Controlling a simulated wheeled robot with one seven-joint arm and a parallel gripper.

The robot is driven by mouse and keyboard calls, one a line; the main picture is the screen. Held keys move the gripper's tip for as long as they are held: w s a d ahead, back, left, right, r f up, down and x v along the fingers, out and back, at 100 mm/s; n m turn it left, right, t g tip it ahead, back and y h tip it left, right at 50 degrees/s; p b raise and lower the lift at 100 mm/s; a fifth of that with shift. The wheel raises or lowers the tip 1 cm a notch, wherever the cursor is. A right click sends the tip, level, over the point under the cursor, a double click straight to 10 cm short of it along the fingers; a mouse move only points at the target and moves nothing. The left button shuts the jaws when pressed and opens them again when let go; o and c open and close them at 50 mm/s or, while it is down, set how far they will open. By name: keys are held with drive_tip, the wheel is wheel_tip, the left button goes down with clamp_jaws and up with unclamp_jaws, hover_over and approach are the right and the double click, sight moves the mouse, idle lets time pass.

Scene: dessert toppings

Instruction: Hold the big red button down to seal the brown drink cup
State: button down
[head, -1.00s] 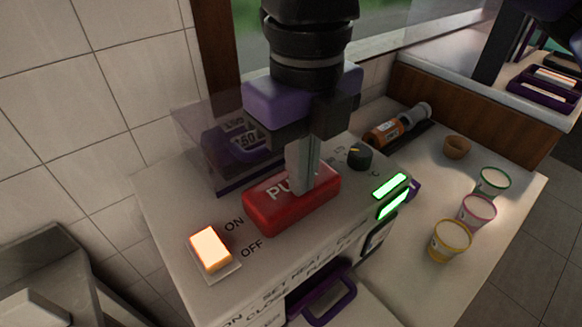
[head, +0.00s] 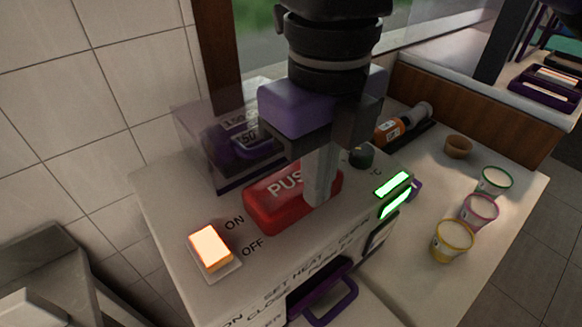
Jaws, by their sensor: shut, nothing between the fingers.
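The big red button (head: 272,205), marked with white letters starting "PUS", is on top of the white sealing machine (head: 185,195). My gripper (head: 318,200) is shut and points straight down over the button's right part. Its fingertips overlap the button's near right edge in the picture; I cannot tell whether they touch or press it. The fingers hide the last letters. The brown drink cup is not clearly in view; a small plain brown cup (head: 458,147) stands on the counter at the right.
A lit orange ON/OFF switch (head: 210,248) is left of the button. Green lit displays (head: 393,185), a dark knob (head: 361,157) and a purple handle (head: 330,300) are on the machine.

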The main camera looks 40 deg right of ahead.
drive_tip(key=shift+s+r, duration=0.2)
drive_tip(key=shift+s, duration=0.3)
drive_tip(key=shift+r, duration=0.15)
wheel_tip(320, 180, up, 8)
drive_tip(key=p, duration=0.4)
drive_tip(key=shift+s, duration=0.4)
